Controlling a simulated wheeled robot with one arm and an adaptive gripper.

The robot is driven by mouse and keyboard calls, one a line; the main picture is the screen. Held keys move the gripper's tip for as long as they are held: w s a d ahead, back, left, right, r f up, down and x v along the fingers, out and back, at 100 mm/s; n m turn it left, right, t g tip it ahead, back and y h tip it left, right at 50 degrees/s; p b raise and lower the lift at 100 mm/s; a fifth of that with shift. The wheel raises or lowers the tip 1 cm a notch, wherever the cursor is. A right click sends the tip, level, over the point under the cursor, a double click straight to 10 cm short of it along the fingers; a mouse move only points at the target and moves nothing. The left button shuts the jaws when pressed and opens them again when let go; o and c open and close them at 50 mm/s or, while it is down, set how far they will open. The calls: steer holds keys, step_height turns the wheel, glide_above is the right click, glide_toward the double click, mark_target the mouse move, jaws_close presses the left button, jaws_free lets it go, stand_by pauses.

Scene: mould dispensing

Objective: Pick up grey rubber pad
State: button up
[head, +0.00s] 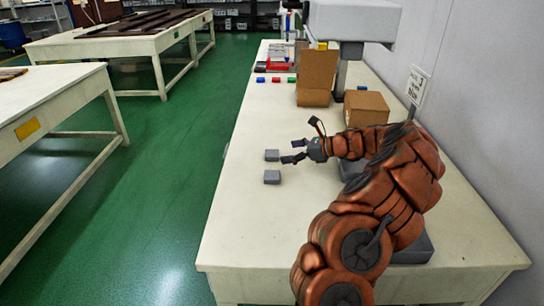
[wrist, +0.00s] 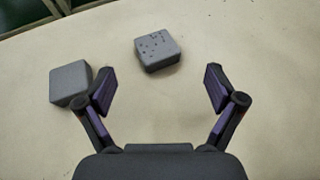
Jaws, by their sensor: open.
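Two small grey blocks lie on the white table; I cannot tell for sure which is the rubber pad. One grey block with dark specks on top (wrist: 158,52) lies ahead of my gripper (wrist: 160,85), just beyond the gap between its fingers. The other, smooth grey block (wrist: 68,84) lies to the left, partly hidden behind the left finger. In the head view the blocks show as a farther one (head: 272,155) and a nearer one (head: 272,177). My gripper (head: 294,151) is open and empty, just right of the farther block.
The white table (head: 240,225) has its left edge close beyond the blocks. An open cardboard box (head: 315,75), a closed carton (head: 367,108) and several small coloured blocks (head: 275,80) stand farther back. The table front is clear. A wall is on the right.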

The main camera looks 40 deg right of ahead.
mark_target(274, 153)
steer(key=x, duration=0.5)
steer(key=shift+w+a+r, duration=0.1)
steer(key=shift+w+a, duration=0.1)
steer(key=shift+a, duration=0.2)
steer(key=c, duration=1.2)
steer(key=shift+c, duration=0.3)
steer(key=shift+r, duration=0.15)
